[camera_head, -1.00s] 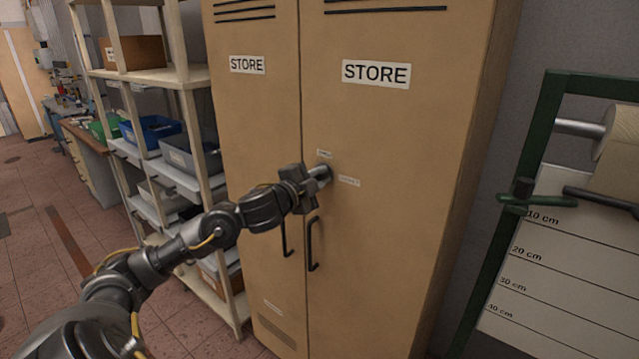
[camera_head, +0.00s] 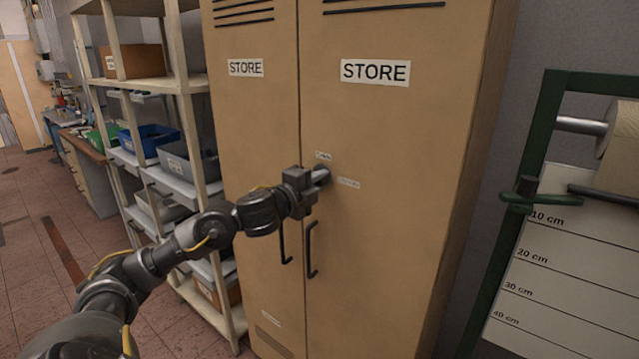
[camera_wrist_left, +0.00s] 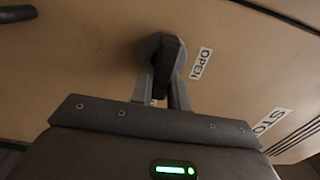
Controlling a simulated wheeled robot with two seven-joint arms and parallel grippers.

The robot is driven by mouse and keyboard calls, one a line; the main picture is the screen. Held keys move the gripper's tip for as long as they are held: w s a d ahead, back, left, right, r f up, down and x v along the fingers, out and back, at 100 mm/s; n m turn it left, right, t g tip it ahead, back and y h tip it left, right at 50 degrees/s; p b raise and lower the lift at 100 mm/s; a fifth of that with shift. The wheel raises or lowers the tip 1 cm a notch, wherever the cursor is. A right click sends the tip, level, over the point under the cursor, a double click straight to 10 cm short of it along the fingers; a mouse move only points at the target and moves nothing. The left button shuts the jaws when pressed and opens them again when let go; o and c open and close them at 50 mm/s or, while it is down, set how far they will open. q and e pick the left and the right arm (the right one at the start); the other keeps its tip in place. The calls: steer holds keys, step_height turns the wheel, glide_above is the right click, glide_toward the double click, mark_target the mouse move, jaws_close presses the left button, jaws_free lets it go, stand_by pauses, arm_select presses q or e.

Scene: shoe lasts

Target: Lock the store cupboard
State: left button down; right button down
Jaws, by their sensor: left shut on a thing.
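The store cupboard (camera_head: 390,130) is tan, with two tall shut doors, each with a STORE sign. My left gripper (camera_head: 319,177) is at the lock on the right-hand door, near its inner edge. In the left wrist view the gripper's fingers (camera_wrist_left: 166,92) are shut on a dark knob (camera_wrist_left: 168,58), which stands on a round grey plate (camera_wrist_left: 150,48). A label reading OPEN (camera_wrist_left: 201,63) is beside the plate. Two small labels near the lock are too small to read in the head view. My right gripper is not in view.
Two dark door handles (camera_head: 311,250) hang below the lock. A shelf rack with bins (camera_head: 187,165) stands close on the left, beside my left arm. A green-framed stand with a paper roll and a centimetre scale (camera_head: 560,240) is on the right. Floor shows at the left.

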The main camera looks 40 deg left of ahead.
arm_select(q)
steer(key=c, duration=1.4)
jaws_free()
steer(key=shift+o, duration=0.2)
steer(key=s+b, duration=0.3)
steer(key=s, duration=0.7)
steer(key=shift+s, duration=0.4)
steer(key=shift+d, duration=0.1)
steer(key=shift+d, duration=0.1)
